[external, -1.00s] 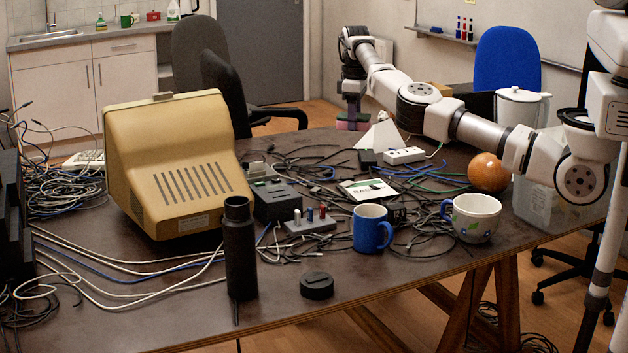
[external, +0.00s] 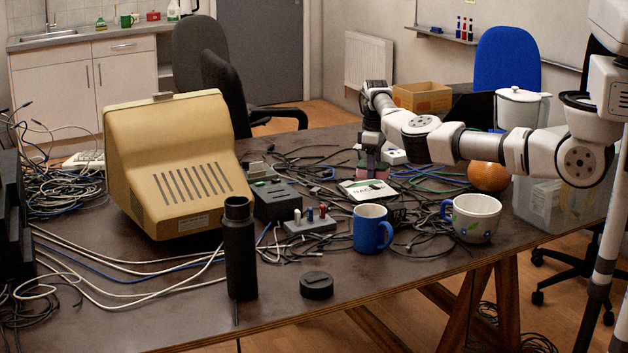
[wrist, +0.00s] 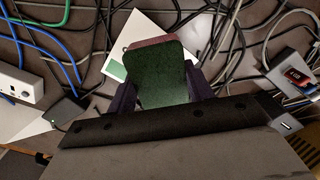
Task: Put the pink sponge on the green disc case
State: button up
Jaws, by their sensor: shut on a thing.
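The pink sponge (external: 362,171) is held between the purple fingers of my gripper (external: 373,168), just above or behind the disc case in the external view. In the wrist view the sponge (wrist: 161,75) shows a dark green face and a pink edge, with a finger of my gripper (wrist: 160,88) on either side. The green disc case (external: 353,186) lies flat on the table, white with green parts. In the wrist view the case (wrist: 128,39) is partly hidden beneath the sponge. A gap between sponge and case cannot be made out.
Loose cables (external: 430,180) surround the case. A blue mug (external: 371,230) and a floral cup (external: 474,218) stand in front, with an orange ball (external: 489,177) to the right. A white power strip (wrist: 20,84) lies at the left in the wrist view.

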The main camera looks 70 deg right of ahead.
aim_at(373, 193)
notch_tip(373, 193, down, 4)
jog(key=shift+f+p, duration=0.25)
jog(key=shift+p, duration=0.3)
jog(key=shift+f, duration=0.25)
jog(key=shift+f, duration=0.1)
jog(key=shift+f, duration=0.15)
jog(key=o, duration=0.9)
notch_tip(373, 193, up, 12)
jog(key=b, duration=0.3)
jog(key=shift+r+b, duration=0.25)
jog(key=shift+b, duration=0.05)
